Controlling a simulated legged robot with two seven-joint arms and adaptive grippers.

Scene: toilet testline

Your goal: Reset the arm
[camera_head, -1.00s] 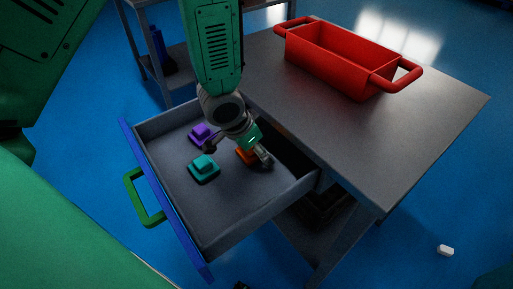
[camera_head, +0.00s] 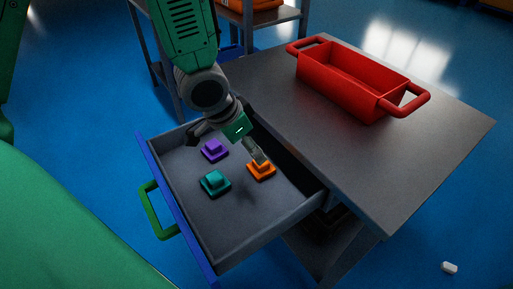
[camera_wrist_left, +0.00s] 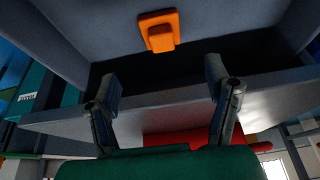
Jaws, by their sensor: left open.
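My left gripper (camera_head: 228,143) is open and empty above the open drawer (camera_head: 225,247). Its two fingers are spread wide, and they also show in the left wrist view (camera_wrist_left: 160,78). The orange block (camera_head: 261,170) sits on the drawer floor just below the right finger; in the left wrist view the orange block (camera_wrist_left: 158,34) lies beyond the fingertips, apart from them. The purple block (camera_head: 214,151) is below the gripper, and the teal block (camera_head: 215,183) is nearer the drawer front. My right gripper is not in view.
The grey table (camera_head: 430,150) carries a red box (camera_head: 350,90) with two handles at its back. The drawer has a blue front with a green handle (camera_head: 155,212). A shelf stands behind. A small white object (camera_head: 449,268) lies on the blue floor.

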